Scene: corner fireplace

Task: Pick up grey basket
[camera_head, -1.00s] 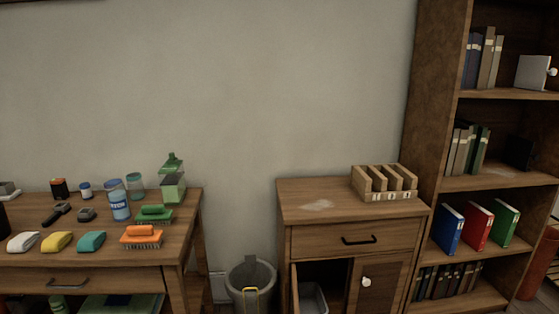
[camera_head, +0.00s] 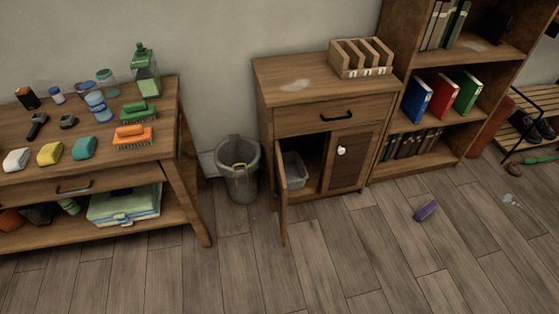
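A pale grey basket (camera_head: 293,172) stands inside the small wooden cabinet (camera_head: 262,125), behind its open left door (camera_head: 281,205). The basket is partly hidden by that door and the cabinet frame. A darker grey bucket (camera_head: 240,187) with a yellow handle stands on the floor between the cabinet and the workbench. Neither of my grippers is in view.
The workbench (camera_head: 170,105) on the left holds brushes, sponges and bottles. A wooden rack (camera_head: 350,72) stands on the cabinet. A bookshelf (camera_head: 395,150) is to its right. A purple object (camera_head: 426,211) lies on the mostly clear wooden floor (camera_head: 330,265).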

